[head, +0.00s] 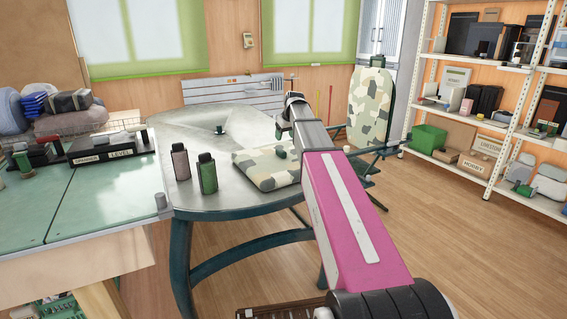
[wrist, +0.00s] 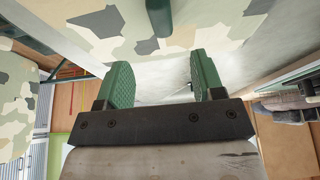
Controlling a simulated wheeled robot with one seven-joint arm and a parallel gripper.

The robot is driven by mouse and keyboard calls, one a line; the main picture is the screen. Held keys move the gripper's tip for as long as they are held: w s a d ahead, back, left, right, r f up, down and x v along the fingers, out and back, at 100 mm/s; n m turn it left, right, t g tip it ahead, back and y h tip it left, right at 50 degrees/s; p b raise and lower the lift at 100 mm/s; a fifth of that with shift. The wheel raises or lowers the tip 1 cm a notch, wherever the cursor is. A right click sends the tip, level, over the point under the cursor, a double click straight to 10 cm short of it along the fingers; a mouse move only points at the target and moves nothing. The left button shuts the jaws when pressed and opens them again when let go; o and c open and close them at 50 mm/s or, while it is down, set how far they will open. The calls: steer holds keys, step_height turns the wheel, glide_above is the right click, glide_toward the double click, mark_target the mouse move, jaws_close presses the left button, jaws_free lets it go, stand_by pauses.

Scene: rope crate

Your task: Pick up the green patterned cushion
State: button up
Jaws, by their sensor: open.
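The green patterned cushion (head: 262,173), in camouflage of green, cream and grey, lies flat on the round grey table in the head view. A small dark green tab, perhaps its handle, shows on it. In the wrist view the cushion (wrist: 105,25) fills the top, with the dark green piece (wrist: 160,17) beyond the fingertips. My gripper (wrist: 160,65) is open, its two green fingers apart with nothing between them. In the head view my gripper (head: 281,132) is above the cushion's far right part, partly hidden by my arm.
Two bottles, one brownish (head: 180,162) and one green (head: 207,173), stand left of the cushion on the table (head: 185,130). A similar camouflage cushion (head: 370,106) stands upright behind at right. A workbench (head: 75,200) is at left, shelves (head: 490,120) at right.

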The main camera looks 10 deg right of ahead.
mark_target(281, 150)
steer(key=x, duration=0.9)
steer(key=shift+f, duration=0.35)
steer(key=shift+s, duration=0.1)
jaws_close()
